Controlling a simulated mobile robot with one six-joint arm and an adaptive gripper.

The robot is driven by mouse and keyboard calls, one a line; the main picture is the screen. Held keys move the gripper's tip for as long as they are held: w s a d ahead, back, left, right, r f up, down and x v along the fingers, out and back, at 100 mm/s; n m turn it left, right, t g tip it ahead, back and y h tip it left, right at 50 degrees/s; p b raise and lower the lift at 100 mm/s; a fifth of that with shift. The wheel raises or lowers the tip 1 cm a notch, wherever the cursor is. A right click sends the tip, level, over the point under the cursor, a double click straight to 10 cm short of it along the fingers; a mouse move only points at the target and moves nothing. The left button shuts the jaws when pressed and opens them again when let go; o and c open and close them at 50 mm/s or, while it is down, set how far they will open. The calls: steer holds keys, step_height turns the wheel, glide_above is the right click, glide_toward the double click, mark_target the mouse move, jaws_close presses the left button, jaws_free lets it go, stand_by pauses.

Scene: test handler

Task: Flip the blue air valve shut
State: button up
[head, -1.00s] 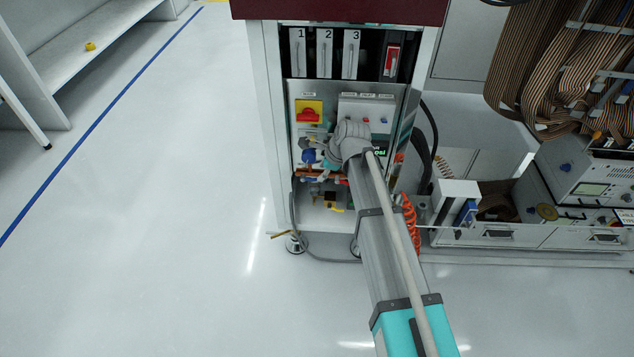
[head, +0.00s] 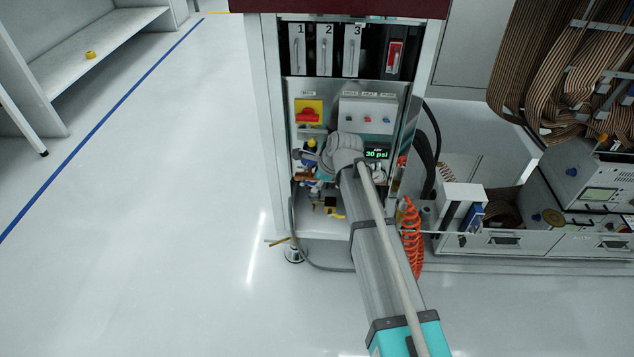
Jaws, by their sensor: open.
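Small blue parts show in the open lower bay of the cabinet, among brass-coloured fittings (head: 303,176). My gripper (head: 322,165) is inside the bay, in front of the fittings, and is open. My wrist hides most of its fingers and part of the fittings. I cannot tell whether it touches the valve. A small display (head: 377,154) to the right of my wrist reads "30 psi".
Above the fittings are a red-and-yellow rotary switch (head: 309,112) and a grey button box (head: 367,115). A coiled orange hose (head: 411,238) hangs at the right. A drawer bench (head: 505,240) stands further right. The floor (head: 150,230) at left is clear.

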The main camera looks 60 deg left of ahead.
jaws_close()
steer(key=shift+f, duration=0.15)
steer(key=shift+w+d+f+g+y+b, duration=0.15)
steer(key=shift+f+g+y+b, duration=0.35)
steer(key=shift+b, duration=0.6)
steer(key=shift+g+y+b, duration=0.5)
steer(key=shift+g+b, duration=0.2)
steer(key=shift+b, duration=0.15)
jaws_free()
